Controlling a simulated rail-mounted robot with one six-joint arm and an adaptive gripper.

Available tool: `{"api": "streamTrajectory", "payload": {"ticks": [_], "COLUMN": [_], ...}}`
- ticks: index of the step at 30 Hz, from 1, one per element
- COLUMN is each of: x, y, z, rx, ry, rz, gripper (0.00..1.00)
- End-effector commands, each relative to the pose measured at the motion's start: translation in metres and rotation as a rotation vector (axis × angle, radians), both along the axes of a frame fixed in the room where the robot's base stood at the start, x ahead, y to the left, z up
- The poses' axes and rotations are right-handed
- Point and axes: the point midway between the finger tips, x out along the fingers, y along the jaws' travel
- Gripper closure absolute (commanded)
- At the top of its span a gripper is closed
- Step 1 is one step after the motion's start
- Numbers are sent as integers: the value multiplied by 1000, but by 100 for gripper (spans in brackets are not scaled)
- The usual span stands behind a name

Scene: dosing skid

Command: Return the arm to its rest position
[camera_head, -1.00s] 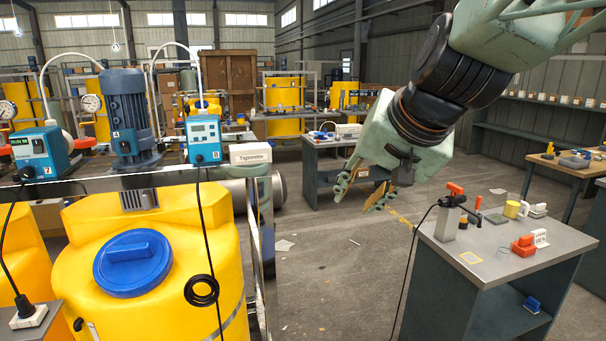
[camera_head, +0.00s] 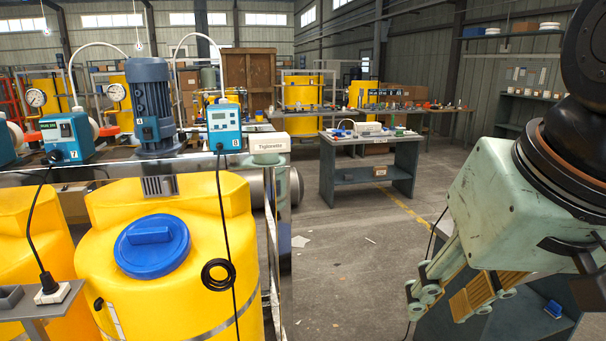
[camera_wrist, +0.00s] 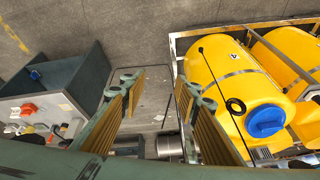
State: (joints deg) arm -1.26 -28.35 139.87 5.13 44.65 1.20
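My gripper (camera_head: 446,301) is at the lower right of the head view, pointing down and to the left. It hangs in front of a grey workbench (camera_head: 535,322) and covers most of its top. In the wrist view my gripper (camera_wrist: 157,88) shows its two fingers spread wide apart, with bare floor between them. It is open and holds nothing. No rest position is marked in either view.
The workbench also shows in the wrist view (camera_wrist: 70,85). Open floor (camera_head: 345,260) lies between tank and bench.

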Motion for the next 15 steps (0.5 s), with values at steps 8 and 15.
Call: {"api": "streamTrajectory", "payload": {"ticks": [8,15], "x": [-58,-78], "y": [-21,-28], "z": [-22,-29], "rx": [-68,-91], "ry": [51,71], "rz": [26,33], "gripper": [71,71]}}
